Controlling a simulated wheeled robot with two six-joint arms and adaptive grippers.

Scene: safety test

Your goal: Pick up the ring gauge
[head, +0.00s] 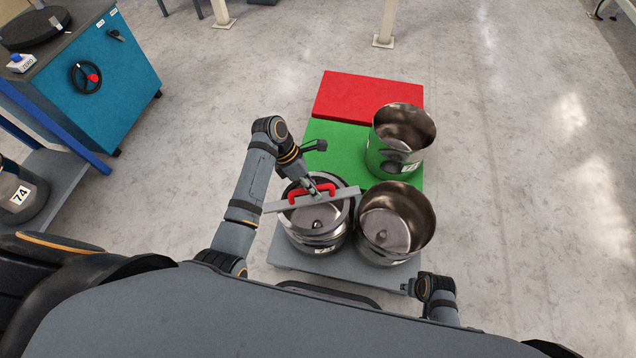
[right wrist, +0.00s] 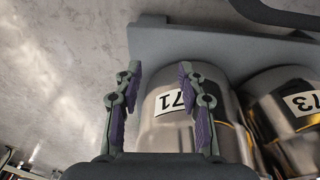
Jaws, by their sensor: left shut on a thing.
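The ring gauge (head: 340,199) appears as a flat grey bar with a red handle. It lies across the top of the front left steel pot (head: 315,240); I cannot tell whether it touches the rim. My left gripper (head: 316,187) is shut on the gauge at its red handle, above that pot. My right gripper (right wrist: 160,70) is open and empty in the right wrist view. Its fingers are spread low beside a pot labelled 71 (right wrist: 170,120). In the head view only part of my right arm shows.
Two open steel pots stand at front right (head: 425,222) and behind it (head: 414,118). A teal cabinet (head: 125,80) is at left. The floor at right is clear.

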